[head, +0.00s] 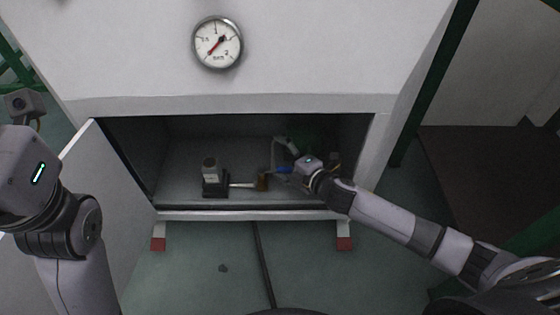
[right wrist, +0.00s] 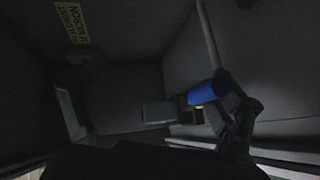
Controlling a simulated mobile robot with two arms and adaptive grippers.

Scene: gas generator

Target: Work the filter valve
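In the right wrist view the blue handle (right wrist: 207,91) is a short blue cylinder right of centre. My right gripper (head: 287,160) reaches into the compartment, close by the handle. A dark finger of it (right wrist: 238,118) lies right next to the blue handle; whether they touch, and how far the fingers are apart, I cannot tell. My left arm is at the left edge, and its fingers do not show.
The compartment's door (head: 95,205) stands open at the left. A gauge (head: 217,43) is above. The wrist view is dark, with a yellowish label (right wrist: 72,21).

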